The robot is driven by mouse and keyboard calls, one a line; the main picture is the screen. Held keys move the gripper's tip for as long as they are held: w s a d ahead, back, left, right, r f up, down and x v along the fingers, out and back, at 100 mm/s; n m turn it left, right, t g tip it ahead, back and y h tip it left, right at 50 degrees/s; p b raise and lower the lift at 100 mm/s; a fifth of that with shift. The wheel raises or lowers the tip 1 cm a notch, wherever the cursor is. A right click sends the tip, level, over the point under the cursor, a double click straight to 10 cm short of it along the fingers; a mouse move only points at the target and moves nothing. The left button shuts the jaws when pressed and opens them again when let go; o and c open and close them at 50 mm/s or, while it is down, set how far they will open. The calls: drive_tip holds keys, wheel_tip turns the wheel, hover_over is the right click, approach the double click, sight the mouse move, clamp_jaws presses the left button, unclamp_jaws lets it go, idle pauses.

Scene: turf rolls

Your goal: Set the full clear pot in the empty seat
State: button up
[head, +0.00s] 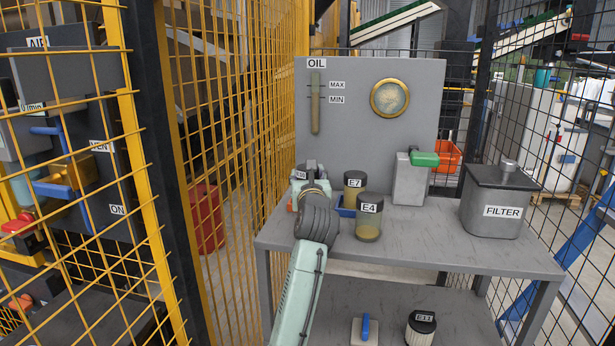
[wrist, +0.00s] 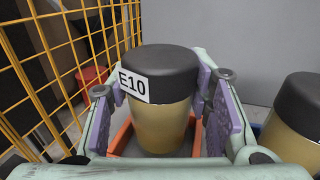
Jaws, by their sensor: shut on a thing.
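My gripper (wrist: 162,112) is shut on the pot E10 (wrist: 160,122), its purple pads on either side. E10 has a black cap, a white label and a cloudy yellow-tan body. It is upright, at an orange holder (wrist: 122,140); I cannot tell if its base rests in it. In the head view my gripper (head: 311,180) mostly hides E10. Pot E7 (head: 354,192) stands behind and to the right, by a blue holder (head: 346,208). Pot E4 (head: 369,220), with a dark cap and yellow-brown body, stands nearer on the bench.
The grey bench (head: 430,240) carries a grey box with a green handle (head: 424,159) and a FILTER canister (head: 497,205). An OIL panel (head: 350,130) rises behind. Pot E11 (head: 421,330) and a blue-handled block (head: 366,328) are on the lower shelf. Yellow mesh (head: 240,100) stands left.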

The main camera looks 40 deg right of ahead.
drive_tip(key=shift+f, duration=0.2)
drive_tip(key=shift+f, duration=0.15)
drive_tip(key=o, duration=1.3)
drive_tip(key=shift+o, duration=0.2)
drive_tip(key=b+v, duration=0.2)
drive_tip(key=v, duration=1)
